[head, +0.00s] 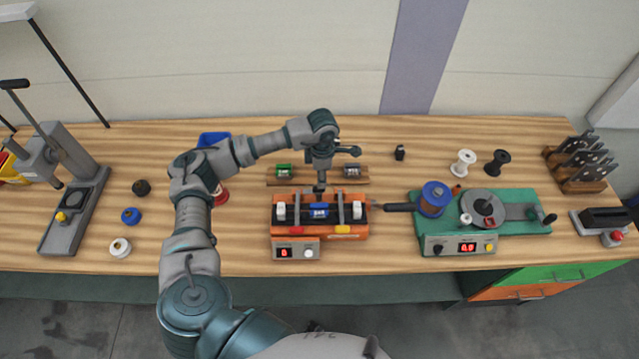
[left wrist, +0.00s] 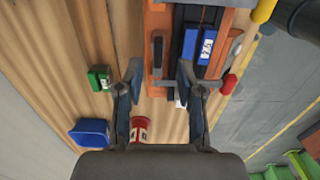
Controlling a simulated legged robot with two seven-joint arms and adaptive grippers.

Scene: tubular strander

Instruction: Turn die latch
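The orange machine (head: 278,232) stands mid-bench with a blue block (head: 319,211) in its dark centre channel. In the left wrist view the blue block (left wrist: 205,47) sits right of a dark upright bar (left wrist: 157,55) on the orange frame. I take this bar to be the die latch, but cannot be sure. My left gripper (head: 320,187) points down over the back of the machine. In the left wrist view its fingers (left wrist: 158,76) are apart, with the bar just ahead of the gap; contact is not clear. My right gripper is out of view.
A green winding machine (head: 455,243) with a blue spool (head: 434,199) stands to the right. Behind the orange machine is a wooden rack with a green block (head: 283,170). A grey press (head: 75,215) and loose spools are at the left.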

